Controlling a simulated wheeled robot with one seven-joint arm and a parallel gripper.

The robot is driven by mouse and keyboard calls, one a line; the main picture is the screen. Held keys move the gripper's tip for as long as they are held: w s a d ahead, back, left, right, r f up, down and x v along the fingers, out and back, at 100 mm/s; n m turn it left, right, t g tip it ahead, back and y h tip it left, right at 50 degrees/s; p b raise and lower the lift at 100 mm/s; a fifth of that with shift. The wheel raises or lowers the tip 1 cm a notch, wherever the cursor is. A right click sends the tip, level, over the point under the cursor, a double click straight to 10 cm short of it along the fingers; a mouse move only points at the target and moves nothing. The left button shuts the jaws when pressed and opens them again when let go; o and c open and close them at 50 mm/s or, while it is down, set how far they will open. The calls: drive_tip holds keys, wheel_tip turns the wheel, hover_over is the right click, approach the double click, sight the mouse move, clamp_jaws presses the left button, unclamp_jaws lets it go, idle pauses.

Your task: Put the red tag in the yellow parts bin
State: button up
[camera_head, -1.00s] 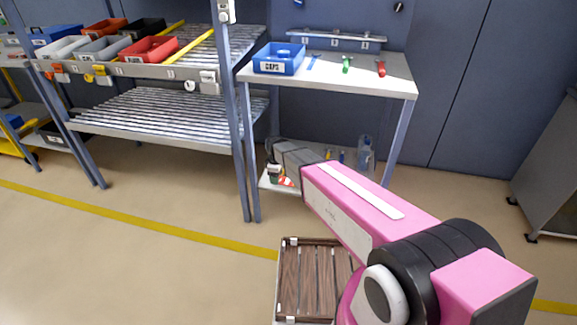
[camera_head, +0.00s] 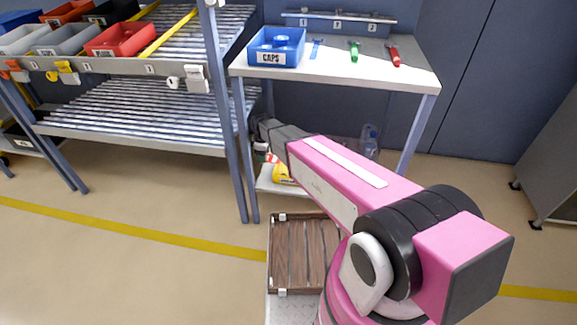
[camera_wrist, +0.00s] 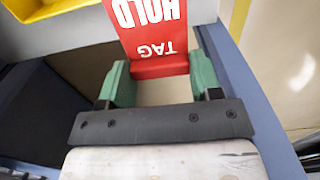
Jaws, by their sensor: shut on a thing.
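The red tag (camera_wrist: 150,35), with white lettering "HOLD TAG" upside down, is held between the green fingers of my gripper (camera_wrist: 161,76) in the wrist view. In the head view a small patch of the tag (camera_head: 271,158) shows by the lower shelf of the workbench, and most of my gripper is hidden or too small to make out. A yellow bin-like thing (camera_wrist: 45,9) shows in part at the upper left of the wrist view, apart from the tag. A yellow thing (camera_head: 283,175) also shows on the lower shelf, partly covered by my arm.
The workbench (camera_head: 410,72) carries a blue CAPS bin (camera_head: 276,58) and blue, green and red tools. A roller rack (camera_head: 130,120) with several bins stands left. A wooden crate (camera_head: 290,255) is in front. A clear bottle (camera_head: 369,140) stands on the lower shelf.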

hover_over(285, 168)
wheel_tip(285, 168, down, 6)
drive_tip(key=shift+w+f, duration=0.15)
drive_tip(key=shift+f, duration=0.1)
drive_tip(key=shift+d+f, duration=0.1)
drive_tip(key=shift+f, duration=1.95)
drive_tip(key=shift+f, duration=0.1)
drive_tip(key=o, duration=0.9)
